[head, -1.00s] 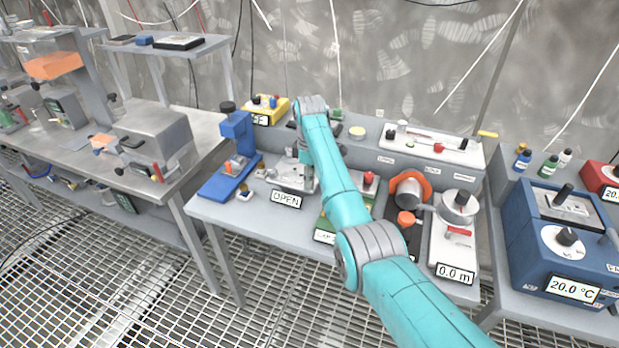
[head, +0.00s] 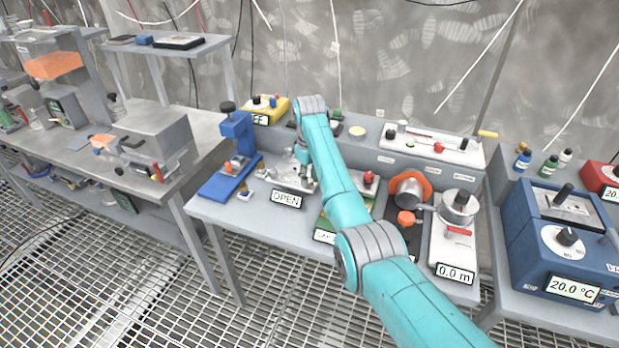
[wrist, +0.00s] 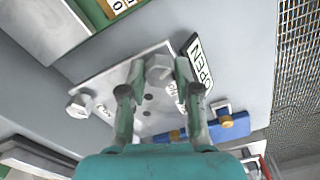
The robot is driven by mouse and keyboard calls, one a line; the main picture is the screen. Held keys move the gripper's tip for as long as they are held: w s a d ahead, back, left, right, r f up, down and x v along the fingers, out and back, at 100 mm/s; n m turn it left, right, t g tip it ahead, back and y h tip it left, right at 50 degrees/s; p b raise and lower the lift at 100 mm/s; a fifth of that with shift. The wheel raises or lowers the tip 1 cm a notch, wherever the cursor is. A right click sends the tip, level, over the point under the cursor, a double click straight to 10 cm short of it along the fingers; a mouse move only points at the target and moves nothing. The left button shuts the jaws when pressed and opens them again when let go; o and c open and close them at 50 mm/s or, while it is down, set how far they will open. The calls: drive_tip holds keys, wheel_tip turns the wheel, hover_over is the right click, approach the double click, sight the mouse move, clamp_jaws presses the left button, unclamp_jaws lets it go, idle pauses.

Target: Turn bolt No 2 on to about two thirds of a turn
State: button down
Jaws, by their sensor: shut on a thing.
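A pale metal plate (wrist: 105,82) carries hex-headed bolts and small engraved labels. My gripper (wrist: 158,78) is shut on one bolt head (wrist: 158,66), with a finger on either side of it. A label beside this bolt starts with "NO"; its number is not readable, so I cannot tell the bolt's number from it. Another hex bolt (wrist: 80,105) stands free at the plate's left corner. A sign (wrist: 197,62) at the plate's edge reads OPEN; it also shows in the head view (head: 286,199). There, my arm partly hides the plate.
A blue stand (head: 237,140) is left of the plate. A yellow box (head: 266,108) stands behind it. Right of my arm are a metal cup with an orange ring (head: 410,188) and a device reading 0.0 m (head: 455,270). The bench front edge is near the OPEN sign.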

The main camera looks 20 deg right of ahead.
drive_tip(key=m, duration=0.4)
drive_tip(key=shift+m, duration=0.3)
drive_tip(key=m, duration=0.3)
drive_tip(key=shift+m, duration=0.4)
drive_tip(key=m, duration=0.3)
drive_tip(key=shift+a, duration=0.1)
drive_tip(key=shift+m, duration=2)
drive_tip(key=c, duration=0.8)
unclamp_jaws()
drive_tip(key=shift+r, duration=0.15)
wheel_tip(320, 180, up, 7)
drive_tip(key=shift+r, duration=0.15)
